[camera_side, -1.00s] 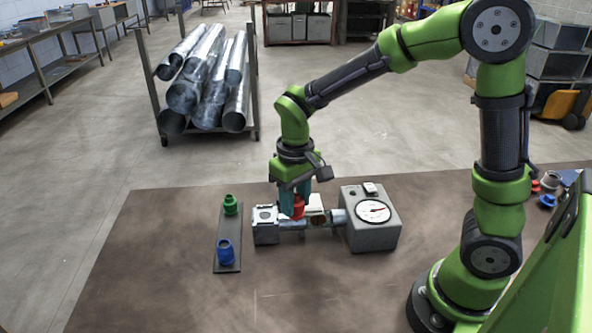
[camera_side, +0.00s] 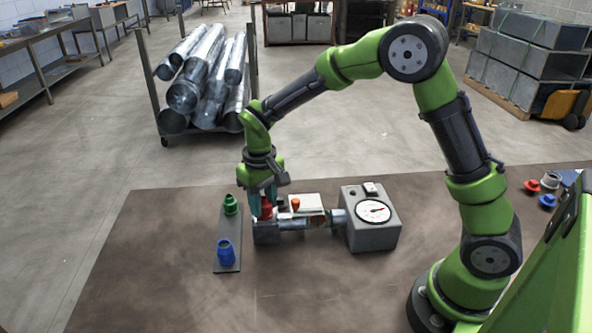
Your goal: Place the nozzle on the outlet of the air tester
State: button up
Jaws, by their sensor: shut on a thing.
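The air tester is a grey box (camera_side: 372,232) with a round dial, joined at its left to a horizontal metal pipe (camera_side: 293,223). The pipe runs left to a small grey block (camera_side: 265,236), partly hidden under my gripper. My gripper (camera_side: 265,204) points down and is shut on a red nozzle (camera_side: 266,211). The nozzle is upright above the grey block; I cannot tell whether it touches. A green nozzle (camera_side: 231,205) and a blue nozzle (camera_side: 225,251) stand on a dark grey strip (camera_side: 228,268) to the left.
A white box with an orange knob (camera_side: 295,204) sits behind the pipe. Red and blue flanged parts (camera_side: 548,201) lie at the far right of the table (camera_side: 160,280). A rack of metal ducts (camera_side: 205,90) stands behind. The table front is clear.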

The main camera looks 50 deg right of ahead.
aim_at(263, 197)
jog(key=shift+f, duration=0.2)
jog(key=o, duration=1)
jog(key=shift+r, duration=0.15)
notch_tip(263, 197, up, 12)
jog(key=s+d+r+m+t+y, duration=0.1)
jog(key=s+r+t, duration=0.1)
jog(key=s, duration=0.7)
jog(key=s+d+r+m+t+y, duration=0.1)
jog(key=s+t, duration=0.4)
jog(key=s, duration=0.5)
jog(key=shift+s+d+r+m, duration=0.2)
jog(key=shift+d+r+m, duration=0.2)
jog(key=shift+r, duration=0.45)
